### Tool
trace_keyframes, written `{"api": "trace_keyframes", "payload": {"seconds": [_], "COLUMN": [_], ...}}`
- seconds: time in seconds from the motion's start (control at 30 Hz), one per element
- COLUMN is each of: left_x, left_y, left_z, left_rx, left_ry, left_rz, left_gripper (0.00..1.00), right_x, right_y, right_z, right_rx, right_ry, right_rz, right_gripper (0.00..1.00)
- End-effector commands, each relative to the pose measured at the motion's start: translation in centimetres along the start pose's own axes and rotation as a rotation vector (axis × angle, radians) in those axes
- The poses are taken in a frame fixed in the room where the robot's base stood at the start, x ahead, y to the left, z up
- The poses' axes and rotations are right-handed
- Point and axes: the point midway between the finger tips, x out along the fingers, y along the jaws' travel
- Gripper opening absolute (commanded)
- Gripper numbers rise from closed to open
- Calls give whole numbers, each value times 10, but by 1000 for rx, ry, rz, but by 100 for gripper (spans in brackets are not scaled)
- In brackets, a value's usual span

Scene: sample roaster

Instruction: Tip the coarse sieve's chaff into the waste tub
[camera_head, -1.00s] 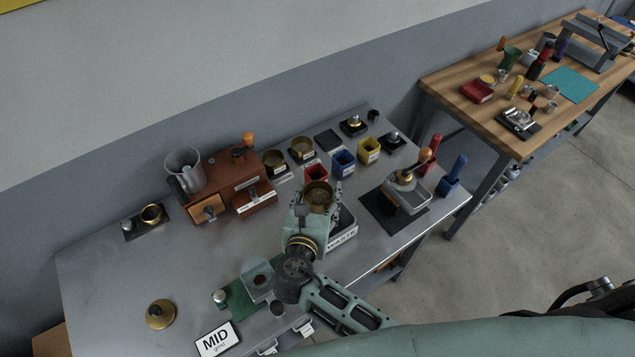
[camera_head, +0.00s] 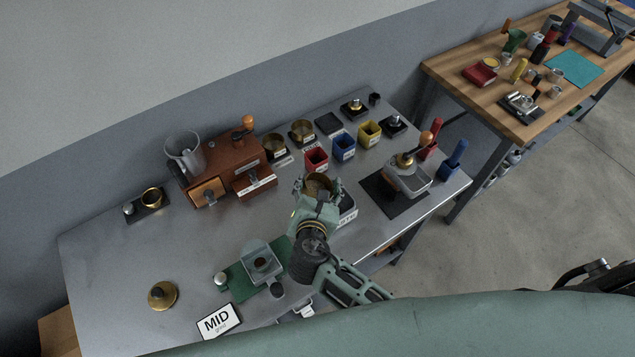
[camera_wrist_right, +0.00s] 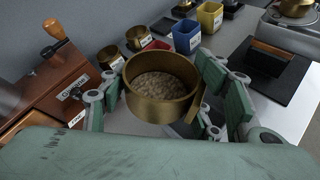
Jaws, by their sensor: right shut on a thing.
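The coarse sieve (camera_head: 318,184), a round brass pan, is in my right gripper (camera_head: 317,190), which is shut on it above the steel bench. In the right wrist view the sieve (camera_wrist_right: 160,90) holds a layer of pale brown chaff (camera_wrist_right: 158,86), and my right gripper's (camera_wrist_right: 205,95) green fingers show around it. The waste tub (camera_head: 348,208), grey with a white label, is just right of and below the gripper, mostly hidden by it. I cannot tell how much of the sieve is over the tub. My left gripper is not in view.
A brown wooden grinder (camera_head: 225,168) stands left. Red (camera_head: 316,160), blue (camera_head: 344,148) and yellow (camera_head: 369,133) bins stand behind the sieve. A scale-like device (camera_head: 408,177) on a black mat is to the right. A green mat (camera_head: 240,283) lies in front. The bench's left middle is clear.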

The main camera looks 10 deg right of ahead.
Motion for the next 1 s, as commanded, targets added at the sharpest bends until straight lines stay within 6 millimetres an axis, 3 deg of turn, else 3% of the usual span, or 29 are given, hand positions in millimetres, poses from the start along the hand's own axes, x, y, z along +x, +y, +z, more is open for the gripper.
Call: {"api": "trace_keyframes", "payload": {"seconds": [0.1,0.47,0.6,1.0], "left_x": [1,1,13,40], "left_y": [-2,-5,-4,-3], "left_z": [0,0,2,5], "left_rx": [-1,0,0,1], "left_ry": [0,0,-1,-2], "left_rz": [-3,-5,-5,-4], "left_gripper": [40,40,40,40], "right_x": [3,5,10,13], "right_y": [-4,-14,-22,-34], "right_z": [-6,1,-2,4], "right_rx": [94,740,970,1355], "right_ry": [40,323,423,591], "right_rz": [27,228,300,419], "right_gripper": [26,26,26,26]}}
